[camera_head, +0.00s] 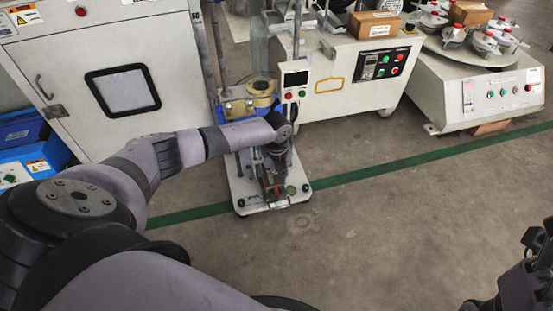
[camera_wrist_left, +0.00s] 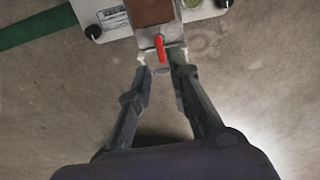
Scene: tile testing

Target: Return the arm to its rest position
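My left arm reaches out over a small test stand (camera_head: 247,199) with a white base. My left gripper (camera_head: 272,172) points down in front of the stand and is small and partly hidden by my wrist. In the left wrist view my left gripper (camera_wrist_left: 160,68) has its two dark fingers apart. A red lever (camera_wrist_left: 160,46) on a metal bracket shows between and just beyond the fingertips. I cannot tell whether a finger touches the bracket. My right gripper (camera_head: 538,245) is at the lower right edge, partly cut off, and its opening is unclear.
A white cabinet (camera_head: 60,60) stands at the left, with blue equipment (camera_head: 28,140) beside it. A control-panel machine (camera_head: 345,75) and a round-table machine (camera_head: 490,95) stand behind. A green line (camera_head: 400,160) crosses the floor. The floor (camera_head: 400,230) at front right is clear.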

